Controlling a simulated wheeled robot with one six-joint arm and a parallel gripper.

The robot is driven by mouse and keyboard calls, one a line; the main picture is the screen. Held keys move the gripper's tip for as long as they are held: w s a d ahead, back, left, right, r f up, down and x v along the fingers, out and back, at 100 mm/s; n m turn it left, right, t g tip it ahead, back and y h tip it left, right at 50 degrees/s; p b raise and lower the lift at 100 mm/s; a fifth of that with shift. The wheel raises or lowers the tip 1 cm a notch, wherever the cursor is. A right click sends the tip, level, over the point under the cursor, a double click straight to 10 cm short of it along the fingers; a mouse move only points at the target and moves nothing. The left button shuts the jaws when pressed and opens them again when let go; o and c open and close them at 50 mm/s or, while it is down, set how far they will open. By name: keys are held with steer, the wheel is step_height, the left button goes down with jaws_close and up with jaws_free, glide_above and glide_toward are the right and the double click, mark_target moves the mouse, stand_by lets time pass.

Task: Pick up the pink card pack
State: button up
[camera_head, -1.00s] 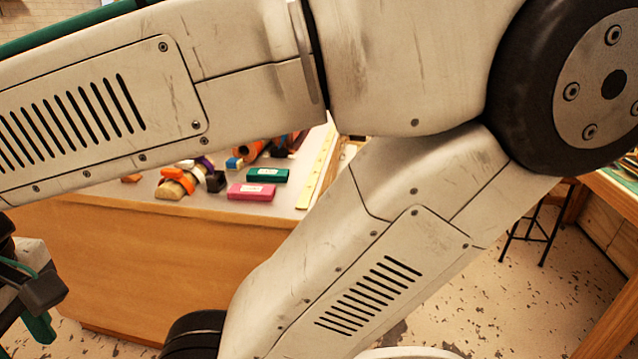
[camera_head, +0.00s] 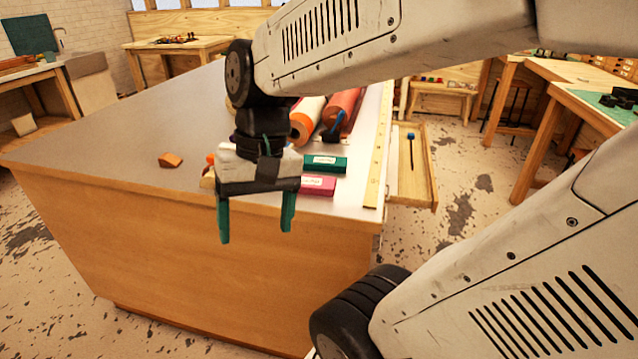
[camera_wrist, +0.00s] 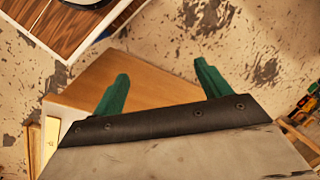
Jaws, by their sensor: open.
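The pink card pack (camera_head: 318,186) lies on the worktable top near its front edge, in the head view. Its left part is hidden behind my gripper. A green card pack (camera_head: 325,163) lies just behind it. My gripper (camera_head: 256,236) is open and empty, with its green fingers pointing down in front of the table's front edge, left of the pink pack in the picture. In the wrist view my gripper (camera_wrist: 161,84) shows both fingers apart, over the wooden table side and the speckled floor. The pink pack does not show in the wrist view.
The worktable (camera_head: 110,130) has free room on its left, with one small orange block (camera_head: 171,160). Foil rolls (camera_head: 341,108) lie behind the packs. A yellow ruler (camera_head: 378,150) runs along the right edge. An open drawer (camera_head: 412,160) juts out to the right.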

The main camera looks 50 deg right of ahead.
mark_target(313, 181)
steer(key=w+d+f+m+t+y, duration=0.2)
steer(key=d+m, duration=0.4)
steer(key=d, duration=0.1)
steer(key=w+d+f+m+t+y, duration=0.2)
steer(key=d+m+t, duration=0.1)
steer(key=d+m, duration=0.4)
steer(key=w+d+f+m+t+y, duration=0.1)
steer(key=w+d+f+m+t, duration=0.1)
steer(key=d+m, duration=0.5)
steer(key=shift+w+d+f+t+y, duration=0.3)
steer(key=shift+d+f+t+y, duration=0.15)
steer(key=shift+d+t, duration=0.25)
steer(key=s+d+f+m+t, duration=0.1)
steer(key=d+m, duration=0.1)
steer(key=d+f+m+t+h, duration=0.1)
steer(key=d, duration=0.2)
steer(key=s+d+f+m+t+h, duration=0.1)
steer(key=d+m, duration=0.1)
steer(key=d, duration=0.1)
steer(key=shift+s+d+m+t+h, duration=0.2)
steer(key=shift+s+m+t+h, duration=0.05)
steer(key=shift+s+m+t, duration=0.1)
steer(key=shift+w+f, duration=0.15)
steer(key=shift+w, duration=0.1)
steer(key=x, duration=0.7)
steer(key=shift+w+d, duration=0.15)
steer(key=shift+d, duration=0.15)
steer(key=c, duration=1.1)
